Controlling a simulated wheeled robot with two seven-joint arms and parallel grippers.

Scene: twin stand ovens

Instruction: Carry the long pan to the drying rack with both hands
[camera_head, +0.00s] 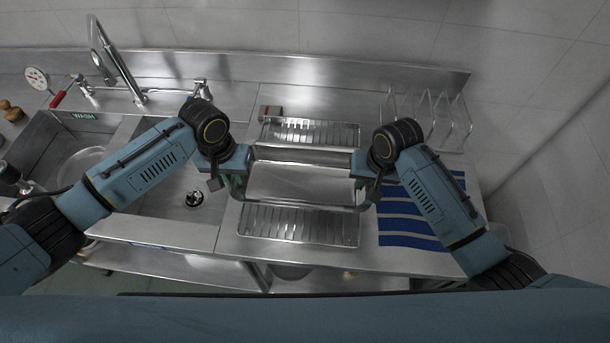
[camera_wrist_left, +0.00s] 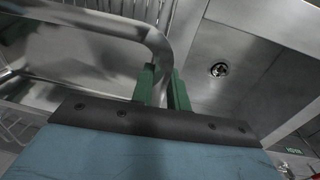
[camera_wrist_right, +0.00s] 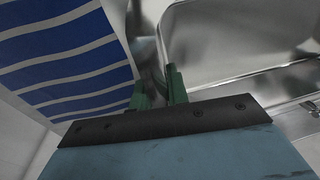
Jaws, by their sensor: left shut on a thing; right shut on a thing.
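The long pan (camera_head: 302,184), a shiny metal rectangle, is level between my two grippers in the head view, over the middle of a slatted metal rack (camera_head: 298,226). The rack, likely the drying rack, shows in front of and behind the pan; the gap between them cannot be judged. My left gripper (camera_head: 238,186) is shut on the pan's left handle (camera_wrist_left: 160,45). My right gripper (camera_head: 368,190) is shut on the right handle, partly hidden in the right wrist view. The pan's body also shows in the left wrist view (camera_wrist_left: 85,55) and right wrist view (camera_wrist_right: 220,40).
A sink (camera_head: 165,205) with a tap (camera_head: 120,70) lies left. A blue-striped mat (camera_head: 405,226) lies right of the rack. A wire stand (camera_head: 430,118) is at the back right. A wall (camera_head: 545,150) closes off the right side.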

